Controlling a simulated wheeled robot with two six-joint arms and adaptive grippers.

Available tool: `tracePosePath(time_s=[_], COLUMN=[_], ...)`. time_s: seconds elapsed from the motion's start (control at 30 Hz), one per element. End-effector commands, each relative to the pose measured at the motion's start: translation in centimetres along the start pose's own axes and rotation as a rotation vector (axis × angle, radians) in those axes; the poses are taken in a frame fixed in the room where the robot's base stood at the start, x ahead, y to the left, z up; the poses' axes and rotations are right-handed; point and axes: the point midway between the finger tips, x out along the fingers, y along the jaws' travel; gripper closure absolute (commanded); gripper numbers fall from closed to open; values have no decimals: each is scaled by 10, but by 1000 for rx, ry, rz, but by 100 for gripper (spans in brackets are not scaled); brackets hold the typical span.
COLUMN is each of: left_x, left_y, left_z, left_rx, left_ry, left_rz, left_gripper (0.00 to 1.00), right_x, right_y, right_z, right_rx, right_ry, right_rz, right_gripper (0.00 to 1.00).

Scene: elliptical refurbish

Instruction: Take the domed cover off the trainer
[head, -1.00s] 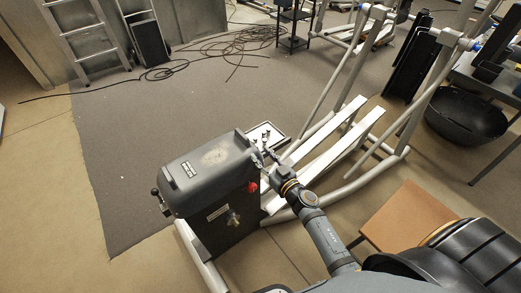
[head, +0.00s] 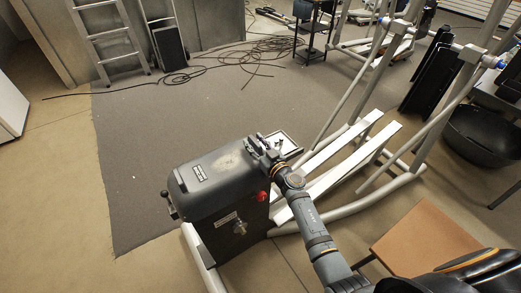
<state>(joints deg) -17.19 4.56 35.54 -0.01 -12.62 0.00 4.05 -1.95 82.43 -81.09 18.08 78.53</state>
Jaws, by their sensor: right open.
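The domed cover (head: 208,176) is a dark grey rounded housing with a small white label. It sits on the dark drive box of the trainer (head: 238,226), which has a red knob (head: 262,196) and a metal knob on its side. The trainer's white foot rails (head: 335,160) run off to the upper right. My right gripper (head: 258,146) is open at the right end of the cover, over or beside its edge; I cannot tell whether it touches. My left gripper is not in view.
A brown stool or table top (head: 425,240) is at lower right. A black tub (head: 482,138) is at right. A ladder (head: 105,40) and loose cables (head: 250,55) are at the back. The grey mat left of the trainer is clear.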

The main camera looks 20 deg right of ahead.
Motion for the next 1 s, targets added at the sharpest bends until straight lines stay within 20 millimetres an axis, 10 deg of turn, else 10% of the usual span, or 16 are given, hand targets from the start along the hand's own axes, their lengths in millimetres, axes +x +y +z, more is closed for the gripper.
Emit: tracePosePath(time_s=[0.27,0.57,1.0], left_x=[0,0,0], left_y=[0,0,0], left_z=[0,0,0], left_rx=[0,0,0], left_ry=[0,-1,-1], left_rz=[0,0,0], left_gripper=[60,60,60], right_x=[2,2,2], right_y=[0,0,0], right_z=[0,0,0], right_rx=[1,1,1], right_ry=[0,0,0], right_rz=[0,0,0], right_gripper=[58,99,98])
